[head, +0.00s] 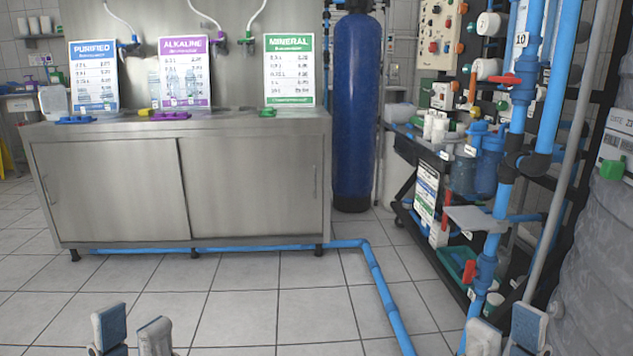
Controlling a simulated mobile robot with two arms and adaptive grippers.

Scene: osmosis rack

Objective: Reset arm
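My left gripper (132,331) shows at the bottom left of the head view. Its two pale-padded fingertips stand apart with floor tiles visible between them, and it holds nothing. My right gripper (506,333) shows at the bottom right. Its two fingertips are also apart, with nothing seen between them. Both grippers are low in the picture, in front of the tiled floor, and touch nothing visible. The rest of both arms is out of the picture.
A steel counter (180,190) with several signs stands ahead. A tall blue tank (355,115) stands beside it. A blue floor pipe (385,290) runs toward me. Blue vertical pipes (497,220) and a grey tank (598,260) are close at right. The tiled floor (260,300) is clear in the middle.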

